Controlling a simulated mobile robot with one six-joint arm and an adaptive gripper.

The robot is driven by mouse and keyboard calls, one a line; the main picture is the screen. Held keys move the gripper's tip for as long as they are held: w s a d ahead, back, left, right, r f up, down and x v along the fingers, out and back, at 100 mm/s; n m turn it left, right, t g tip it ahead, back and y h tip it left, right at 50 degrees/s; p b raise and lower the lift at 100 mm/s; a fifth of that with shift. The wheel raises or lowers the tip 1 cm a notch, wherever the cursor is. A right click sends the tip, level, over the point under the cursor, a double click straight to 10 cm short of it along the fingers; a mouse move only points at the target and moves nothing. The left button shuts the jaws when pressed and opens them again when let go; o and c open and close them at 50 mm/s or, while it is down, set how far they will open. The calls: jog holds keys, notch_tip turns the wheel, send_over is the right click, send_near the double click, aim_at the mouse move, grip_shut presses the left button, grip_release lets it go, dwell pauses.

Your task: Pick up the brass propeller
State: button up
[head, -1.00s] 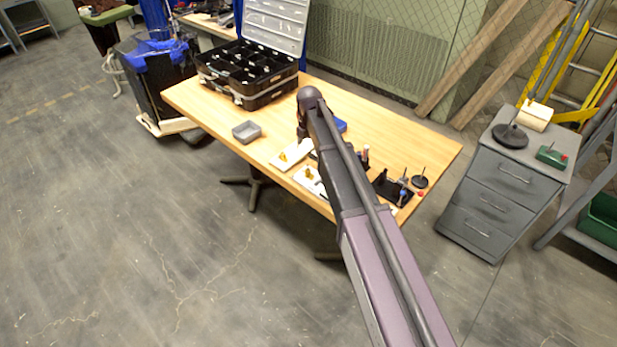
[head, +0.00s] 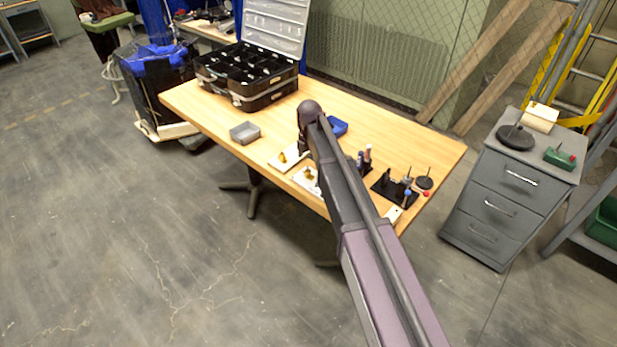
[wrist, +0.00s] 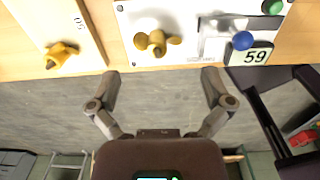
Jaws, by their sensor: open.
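Two brass pieces show in the wrist view. One, a lobed brass propeller (wrist: 155,42), lies on a white board (wrist: 180,56) marked 59. The other brass piece (wrist: 60,55) lies on a white board (wrist: 83,38) at the left, its label partly readable. My gripper (wrist: 161,73) is open and empty, its two fingers spread below the propeller in the picture and apart from it. In the head view the brass pieces show small, one at the left (head: 283,157) and one beside my arm (head: 309,173). My arm hides most of the gripper there.
A blue knob (wrist: 243,40) and a green knob (wrist: 272,6) sit right of the propeller. The wooden table (head: 220,121) also bears a grey tray (head: 245,133), a blue tray (head: 338,126), a black case (head: 245,75) and a black stand (head: 397,189). The table's left middle is clear.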

aim_at(308, 177)
jog(key=shift+f, duration=0.1)
dwell(0.3)
jog(key=shift+a+f+b, duration=0.2)
jog(key=shift+f+b, duration=2.3)
jog(key=shift+b, duration=0.1)
jog(key=shift+s+r, duration=0.1)
jog(key=c, duration=1.2)
jog(key=shift+c, duration=0.2)
jog(key=shift+r+p, duration=0.3)
jog(key=shift+r, duration=0.05)
grip_shut()
jog(key=shift+r+p, duration=0.75)
jog(key=shift+p, duration=0.15)
notch_tip(308, 177, up, 16)
jog(key=p, duration=1.5)
jog(key=shift+f+p, duration=0.15)
jog(key=shift+p, duration=0.15)
